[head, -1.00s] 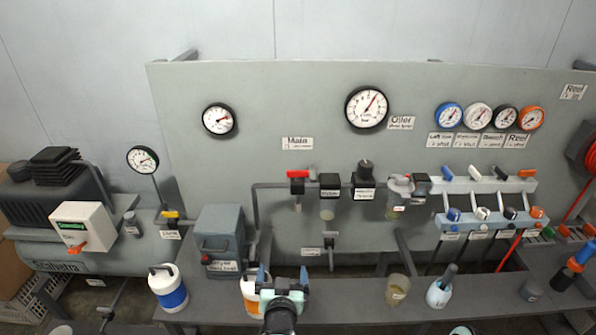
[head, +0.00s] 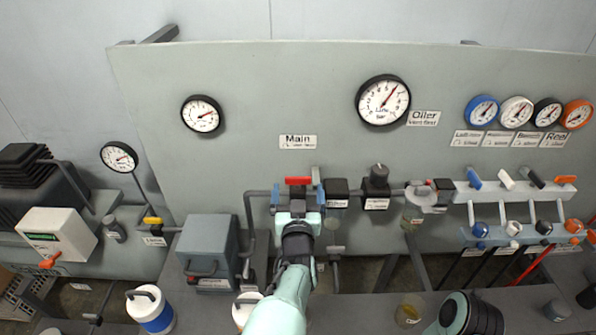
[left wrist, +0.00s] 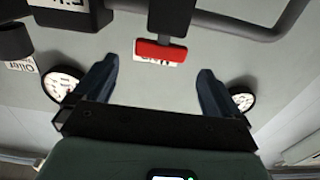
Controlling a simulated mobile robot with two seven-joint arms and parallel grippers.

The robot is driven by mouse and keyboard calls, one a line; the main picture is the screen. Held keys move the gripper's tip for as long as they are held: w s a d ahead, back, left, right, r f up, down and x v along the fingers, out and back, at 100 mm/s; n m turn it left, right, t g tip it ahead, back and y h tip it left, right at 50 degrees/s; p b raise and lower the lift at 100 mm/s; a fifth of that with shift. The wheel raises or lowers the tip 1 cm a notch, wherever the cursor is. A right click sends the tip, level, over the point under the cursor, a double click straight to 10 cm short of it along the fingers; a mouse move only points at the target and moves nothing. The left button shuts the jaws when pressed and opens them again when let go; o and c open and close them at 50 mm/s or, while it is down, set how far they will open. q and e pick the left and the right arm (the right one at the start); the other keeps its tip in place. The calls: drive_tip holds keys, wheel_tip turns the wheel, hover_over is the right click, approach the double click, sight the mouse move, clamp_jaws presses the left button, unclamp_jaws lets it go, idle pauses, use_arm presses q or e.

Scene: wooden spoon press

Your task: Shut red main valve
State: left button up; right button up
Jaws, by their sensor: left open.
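The red main valve handle (head: 298,181) lies level along the horizontal pipe, below the "Main" label (head: 298,141). My left gripper (head: 298,196) is open in front of the panel, with one finger to each side of the handle in the head view. In the left wrist view, the red handle (left wrist: 161,51) shows upside down between and just beyond the fingertips of my open left gripper (left wrist: 158,67). No touch is visible. The valve body is partly hidden behind my gripper in the head view. My right gripper's fingers do not show.
A black fitting (head: 336,190) and a dark regulator (head: 377,185) stand close right of the valve. A grey box (head: 209,246) is at lower left. A beaker (head: 408,315) stands on the bench at lower right.

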sight(298, 180)
use_arm(q)
drive_tip(key=w+p, duration=0.1)
drive_tip(key=w, duration=0.6)
drive_tip(key=shift+w, duration=0.35)
drive_tip(key=c, duration=1)
